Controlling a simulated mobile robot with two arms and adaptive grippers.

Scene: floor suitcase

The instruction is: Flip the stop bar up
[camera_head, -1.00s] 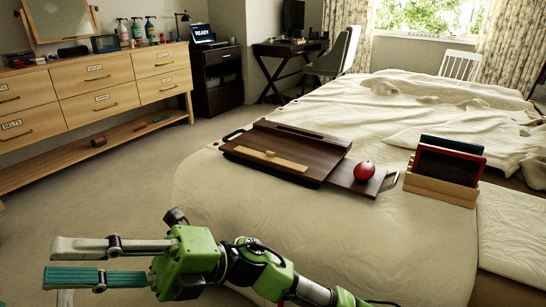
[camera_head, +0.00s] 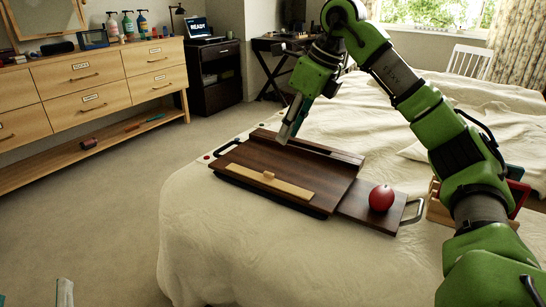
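A dark brown wooden lap desk (camera_head: 318,180) lies on the bed. A light wood bar (camera_head: 268,181), probably the stop bar, lies along its near left edge with a small knob in its middle. It looks flat against the board. My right gripper (camera_head: 288,138) points down over the board's far part, beyond the bar and apart from it. Its fingers are seen nearly edge-on, so their gap is unclear. Only a fingertip of my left gripper (camera_head: 64,293) shows at the bottom left edge, well away from the desk.
A red round object (camera_head: 381,198) sits on the desk's pulled-out side panel (camera_head: 357,211), which has a metal handle. A wooden stand (camera_head: 438,209) with upright slabs is partly hidden behind my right arm. Bare bedding lies in front of the desk.

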